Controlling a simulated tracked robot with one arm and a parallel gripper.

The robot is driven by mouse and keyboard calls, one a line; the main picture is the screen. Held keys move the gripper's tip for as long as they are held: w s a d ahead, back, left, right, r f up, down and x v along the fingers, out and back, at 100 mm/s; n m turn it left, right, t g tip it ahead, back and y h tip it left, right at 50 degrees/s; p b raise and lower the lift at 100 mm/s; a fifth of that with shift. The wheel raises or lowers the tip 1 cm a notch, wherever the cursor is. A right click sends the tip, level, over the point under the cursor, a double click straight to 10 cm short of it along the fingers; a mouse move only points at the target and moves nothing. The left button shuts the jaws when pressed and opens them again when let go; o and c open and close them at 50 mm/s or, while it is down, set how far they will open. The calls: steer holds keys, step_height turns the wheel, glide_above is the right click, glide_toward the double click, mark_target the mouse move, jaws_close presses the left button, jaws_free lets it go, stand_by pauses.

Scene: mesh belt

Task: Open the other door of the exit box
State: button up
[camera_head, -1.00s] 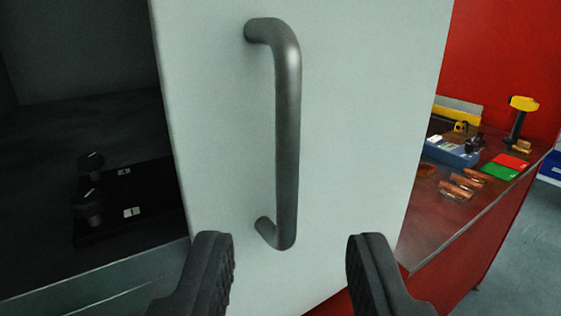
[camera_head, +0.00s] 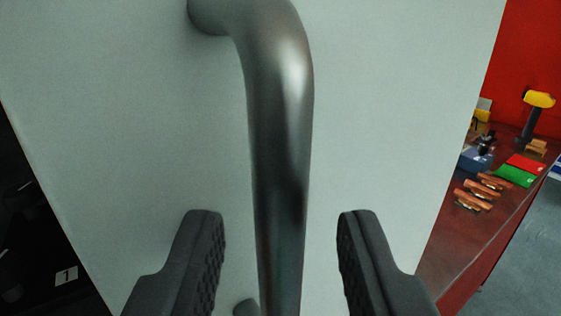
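A pale grey-white door (camera_head: 400,130) fills most of the view. A grey metal bar handle (camera_head: 280,130) stands upright on it, bent in to the door at the top and bottom. My gripper (camera_head: 281,225) is open, with one black finger on each side of the handle's lower part. A visible space lies between the handle and each finger. Whether the fingertips reach as deep as the bar is hard to tell. The dark inside of the box (camera_head: 30,240) shows past the door's left edge, with a small white label marked 1 (camera_head: 66,276).
At the right, a dark red bench top (camera_head: 470,225) holds a yellow-headed hammer (camera_head: 538,100), red and green blocks (camera_head: 516,176), a blue box (camera_head: 474,160) and several copper-coloured pieces (camera_head: 478,192). Open grey floor (camera_head: 525,270) shows beyond it.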

mark_target(278, 242)
steer(key=shift+w+a+f, duration=0.1)
steer(key=shift+w, duration=1.4)
jaws_close()
steer(key=shift+a, duration=0.15)
steer(key=shift+s, duration=0.1)
